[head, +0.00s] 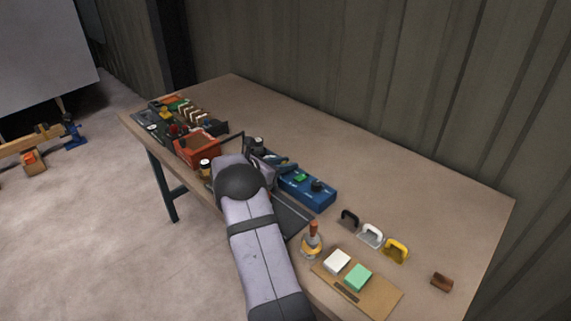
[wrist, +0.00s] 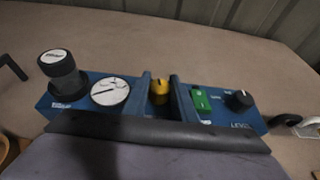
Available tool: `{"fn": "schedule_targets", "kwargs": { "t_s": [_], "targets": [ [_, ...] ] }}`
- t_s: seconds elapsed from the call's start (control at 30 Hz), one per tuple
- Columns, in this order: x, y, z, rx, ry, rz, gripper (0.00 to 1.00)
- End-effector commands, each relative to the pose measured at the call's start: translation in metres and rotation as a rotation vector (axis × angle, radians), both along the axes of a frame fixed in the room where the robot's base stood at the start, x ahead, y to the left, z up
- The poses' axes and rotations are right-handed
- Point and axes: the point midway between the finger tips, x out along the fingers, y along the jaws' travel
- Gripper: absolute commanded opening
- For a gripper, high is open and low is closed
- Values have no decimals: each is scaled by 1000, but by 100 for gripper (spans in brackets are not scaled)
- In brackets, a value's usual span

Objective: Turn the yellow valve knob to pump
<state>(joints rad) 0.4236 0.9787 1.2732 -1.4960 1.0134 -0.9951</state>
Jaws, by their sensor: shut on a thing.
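The yellow valve knob (wrist: 159,97) shows in the wrist view on the blue panel (wrist: 115,114), near its middle. My gripper (wrist: 161,80) has one dark finger on each side of the knob and is shut on it. The fingers hide the markings around the knob, so I cannot read its setting. In the head view the blue panel (head: 322,198) stands on the table, and my own arm covers its near left part. The yellow knob cannot be made out there.
On the panel are a white round gauge (wrist: 110,92), a green switch (wrist: 202,102) and a black knob (wrist: 239,100). A tall black cap (wrist: 58,72) is at its left end. Handles (head: 371,235) and a board with blocks (head: 385,297) lie to the right on the table.

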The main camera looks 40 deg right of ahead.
Motion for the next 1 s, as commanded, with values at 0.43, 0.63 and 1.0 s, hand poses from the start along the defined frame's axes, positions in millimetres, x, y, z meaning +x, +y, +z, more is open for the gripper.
{"fn": "schedule_targets", "kwargs": {
  "t_s": [0.43, 0.63, 1.0],
  "targets": [
    [0, 0, 0, 0, -1, 2, 43],
    [1, 6, 3, 0, -2, 2, 43],
    [2, 51, 21, -1, -3, 4, 43]
  ]
}}
